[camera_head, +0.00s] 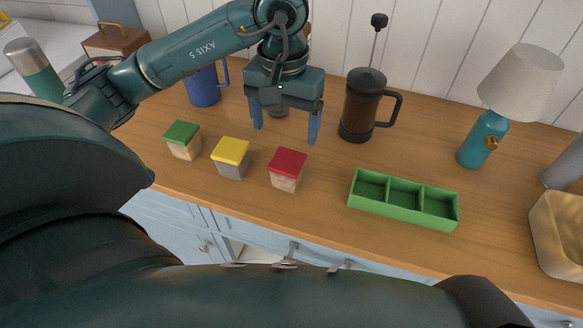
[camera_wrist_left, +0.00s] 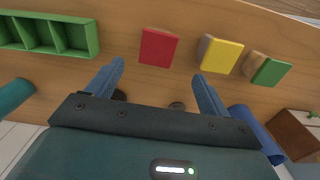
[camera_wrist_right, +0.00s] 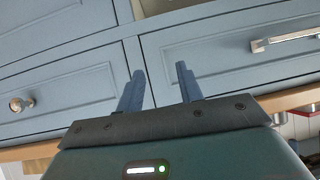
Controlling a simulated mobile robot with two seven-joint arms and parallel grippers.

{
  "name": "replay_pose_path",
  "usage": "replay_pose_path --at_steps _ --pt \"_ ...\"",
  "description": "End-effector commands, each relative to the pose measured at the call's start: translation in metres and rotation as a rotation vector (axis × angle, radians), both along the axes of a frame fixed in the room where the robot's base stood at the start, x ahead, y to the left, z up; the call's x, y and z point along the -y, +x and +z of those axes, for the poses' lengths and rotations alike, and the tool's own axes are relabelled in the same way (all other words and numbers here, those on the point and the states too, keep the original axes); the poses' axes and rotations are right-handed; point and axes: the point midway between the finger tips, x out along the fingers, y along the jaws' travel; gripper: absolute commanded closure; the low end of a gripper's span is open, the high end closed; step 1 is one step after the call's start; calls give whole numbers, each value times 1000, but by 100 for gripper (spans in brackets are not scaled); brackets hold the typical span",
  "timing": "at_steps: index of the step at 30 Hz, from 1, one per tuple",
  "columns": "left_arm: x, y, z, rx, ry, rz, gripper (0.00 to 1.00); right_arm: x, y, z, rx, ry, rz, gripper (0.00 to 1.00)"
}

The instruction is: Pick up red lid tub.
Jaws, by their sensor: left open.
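The red lid tub (camera_head: 287,170) stands upright on the wooden counter, with a red square lid and a pale, speckled body. In the left wrist view its red lid (camera_wrist_left: 158,47) shows ahead of the fingertips, roughly centred between them. My left gripper (camera_head: 285,137) is open and empty, above the counter and a little behind the tub, not touching it. It also shows in the left wrist view (camera_wrist_left: 157,68). My right gripper (camera_wrist_right: 158,68) shows in the right wrist view, fingers apart and empty, facing blue cabinet fronts below the counter.
A yellow lid tub (camera_head: 231,157) and a green lid tub (camera_head: 183,140) stand left of the red one. A green divided tray (camera_head: 403,200) lies to the right. A French press (camera_head: 361,105), blue mug (camera_head: 203,87) and lamp (camera_head: 508,95) stand behind. Counter between red tub and tray is clear.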

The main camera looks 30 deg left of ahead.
Motion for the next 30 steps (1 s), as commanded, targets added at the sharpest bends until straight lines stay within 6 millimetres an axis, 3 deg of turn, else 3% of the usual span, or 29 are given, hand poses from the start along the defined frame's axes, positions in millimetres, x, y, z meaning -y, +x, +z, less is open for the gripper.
replay_pose_path --at_steps 3,11,16,21,30 --pt "0 -1 -20 -4 -2 1 20 0 0 2 3 0 3 64" --pt "1 -1 -40 -3 -3 0 20 0 2 7 7 0 2 64" --pt "4 -2 -64 -6 -4 0 20 2 4 15 6 -5 -2 64" --pt "4 -1 -84 -2 -3 0 20 6 4 9 -6 -13 -10 64" --pt "4 0 -88 2 -4 0 22 7 3 5 -14 -14 -15 64"
